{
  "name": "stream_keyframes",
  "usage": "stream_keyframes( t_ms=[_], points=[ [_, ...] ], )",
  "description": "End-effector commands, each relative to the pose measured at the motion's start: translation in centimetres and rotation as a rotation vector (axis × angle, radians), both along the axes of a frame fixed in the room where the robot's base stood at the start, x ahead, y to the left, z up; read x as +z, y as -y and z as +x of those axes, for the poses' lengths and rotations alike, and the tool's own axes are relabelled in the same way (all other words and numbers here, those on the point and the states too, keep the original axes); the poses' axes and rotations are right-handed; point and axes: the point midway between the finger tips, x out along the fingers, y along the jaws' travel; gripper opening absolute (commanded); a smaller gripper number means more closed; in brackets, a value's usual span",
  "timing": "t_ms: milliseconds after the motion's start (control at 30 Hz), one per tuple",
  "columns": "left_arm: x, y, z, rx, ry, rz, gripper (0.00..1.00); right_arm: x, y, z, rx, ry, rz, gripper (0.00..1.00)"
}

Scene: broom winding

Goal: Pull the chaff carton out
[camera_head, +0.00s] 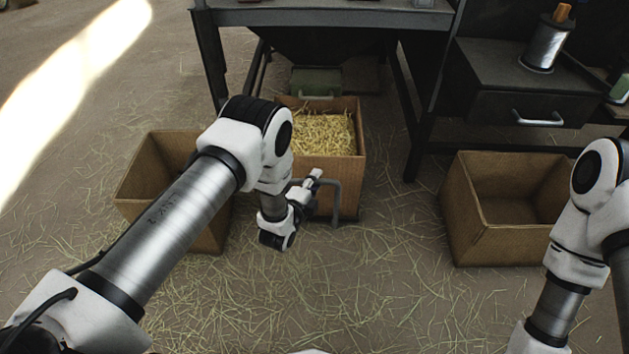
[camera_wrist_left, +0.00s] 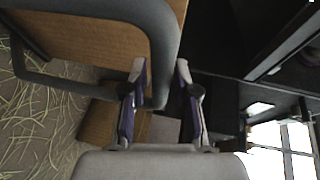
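The chaff carton (camera_head: 347,175) is a brown box full of yellow chaff (camera_head: 322,132), standing at the centre under the dark machine. A grey bent-bar handle (camera_head: 338,200) is on its front; it looms large in the left wrist view (camera_wrist_left: 165,40). My left gripper (camera_head: 312,186) is at this handle, in front of the carton. In the left wrist view its two fingers (camera_wrist_left: 160,85) are apart, with the bar showing between them and gaps beside it. I cannot tell whether they touch it. My right gripper is out of view; only its arm shows at the right.
An empty brown carton (camera_head: 137,192) stands left of the chaff carton, partly behind my left arm. Another empty carton (camera_head: 505,240) stands at the right, below a dark drawer cabinet (camera_head: 515,75). The machine's legs flank the chaff carton. The straw-strewn floor (camera_head: 350,285) in front is clear.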

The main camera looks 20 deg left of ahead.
Motion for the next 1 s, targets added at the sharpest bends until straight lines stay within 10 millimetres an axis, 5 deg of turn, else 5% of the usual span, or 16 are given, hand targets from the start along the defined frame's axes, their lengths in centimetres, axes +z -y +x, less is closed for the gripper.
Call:
stream_keyframes(
  t_ms=[233,700,1000],
  points=[
    [0.2,-0.2,-1.3,0.000,-0.002,0.000,0.29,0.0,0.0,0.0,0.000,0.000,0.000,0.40],
    [2.0,-1.3,-11.2,0.000,-0.002,0.000,0.29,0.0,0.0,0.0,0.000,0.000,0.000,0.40],
    [2.2,-1.4,-11.8,0.000,0.000,0.000,0.29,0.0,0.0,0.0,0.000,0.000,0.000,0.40]
  ],
)
